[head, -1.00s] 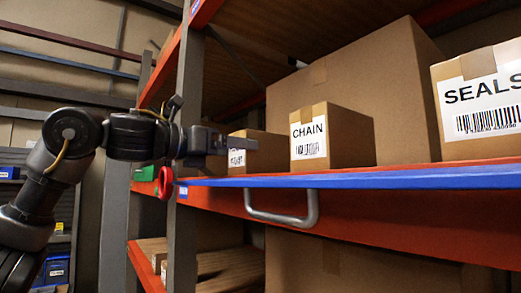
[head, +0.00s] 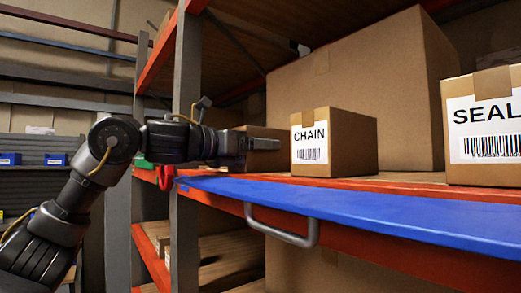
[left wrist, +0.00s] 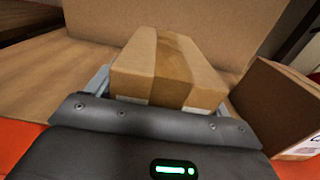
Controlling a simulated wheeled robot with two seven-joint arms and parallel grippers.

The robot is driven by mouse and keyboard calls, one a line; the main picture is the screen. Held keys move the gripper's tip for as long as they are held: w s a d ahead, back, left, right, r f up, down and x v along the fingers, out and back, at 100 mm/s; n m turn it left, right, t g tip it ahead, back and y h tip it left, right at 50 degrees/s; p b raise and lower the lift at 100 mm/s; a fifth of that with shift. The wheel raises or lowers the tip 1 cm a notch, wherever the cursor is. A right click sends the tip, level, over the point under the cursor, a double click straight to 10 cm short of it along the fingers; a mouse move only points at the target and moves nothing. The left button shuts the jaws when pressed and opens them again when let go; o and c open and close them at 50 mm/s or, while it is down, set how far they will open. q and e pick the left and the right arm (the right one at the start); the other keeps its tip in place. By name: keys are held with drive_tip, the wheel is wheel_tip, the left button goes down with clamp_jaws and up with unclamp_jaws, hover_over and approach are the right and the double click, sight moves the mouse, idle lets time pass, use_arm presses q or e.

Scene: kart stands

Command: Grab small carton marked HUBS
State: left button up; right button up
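A small brown carton (head: 268,154) stands on the shelf left of the carton marked CHAIN (head: 340,140). Its front and label are mostly hidden by my left gripper (head: 248,143), so I cannot read its mark. In the left wrist view the same carton (left wrist: 168,68) lies straight ahead, taped along its top, between the fingers of my left gripper (left wrist: 160,95). The fingers are spread, one along each side; I see no clear grip on it. My right gripper is not in view.
A carton marked SEALS (head: 485,125) stands at the right. A very large carton (head: 370,75) is behind. A blue strip (head: 380,208) runs along the shelf front with a grey handle (head: 282,228) below. A grey upright (head: 187,70) stands left, close to my arm.

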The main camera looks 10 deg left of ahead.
use_arm(q)
drive_tip(key=shift+w, duration=0.1)
drive_tip(key=c, duration=1)
drive_tip(key=shift+c, duration=0.2)
drive_tip(key=shift+r, duration=0.1)
